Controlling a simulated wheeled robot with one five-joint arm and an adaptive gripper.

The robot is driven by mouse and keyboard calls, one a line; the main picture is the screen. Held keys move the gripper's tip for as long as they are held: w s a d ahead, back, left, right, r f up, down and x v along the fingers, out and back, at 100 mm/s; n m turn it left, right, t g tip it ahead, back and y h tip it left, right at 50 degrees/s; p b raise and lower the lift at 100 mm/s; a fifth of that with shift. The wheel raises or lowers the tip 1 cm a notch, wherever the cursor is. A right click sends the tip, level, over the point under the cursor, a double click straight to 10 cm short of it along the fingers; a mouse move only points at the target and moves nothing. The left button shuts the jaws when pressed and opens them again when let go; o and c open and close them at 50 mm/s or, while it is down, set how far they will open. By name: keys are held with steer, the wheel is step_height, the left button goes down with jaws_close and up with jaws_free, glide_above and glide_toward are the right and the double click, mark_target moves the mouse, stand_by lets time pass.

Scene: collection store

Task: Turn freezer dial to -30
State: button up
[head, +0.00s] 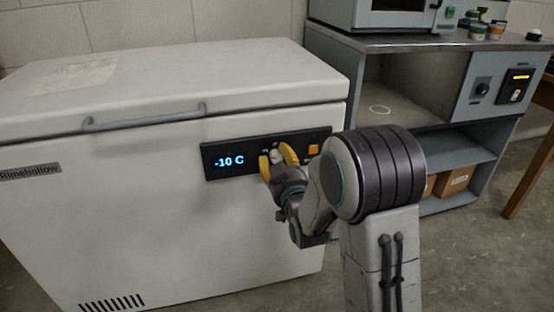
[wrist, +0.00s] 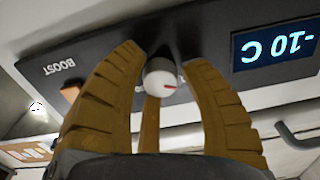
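The freezer (head: 150,190) is a white chest with a dark control panel (head: 222,173) on its front. Its blue display (head: 229,161) reads -10 C; the same reading shows upside down in the wrist view (wrist: 275,47). The dial (wrist: 162,77) is a round white knob with a red mark pointing right in the wrist view. My gripper (head: 277,156) is at the panel, its yellow fingers spread on either side of the dial. In the wrist view the fingers (wrist: 163,72) look open around the knob; I cannot tell whether they touch it.
An orange BOOST button (head: 313,149) is on the panel, right of the dial; it also shows beside a finger in the wrist view (wrist: 70,92). The lid handle (head: 145,118) sticks out above. A grey bench (head: 420,44) stands at the right.

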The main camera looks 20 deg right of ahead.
jaws_close()
steer(key=shift+m, duration=0.3)
steer(key=m, duration=0.4)
steer(key=shift+m, duration=0.4)
steer(key=m, duration=1.1)
steer(key=shift+a+m, duration=0.1)
steer(key=shift+m, duration=0.2)
steer(key=m, duration=0.6)
steer(key=shift+r+m, duration=0.2)
steer(key=shift+m, duration=0.1)
steer(key=shift+r+m, duration=0.1)
steer(key=shift+m, duration=0.2)
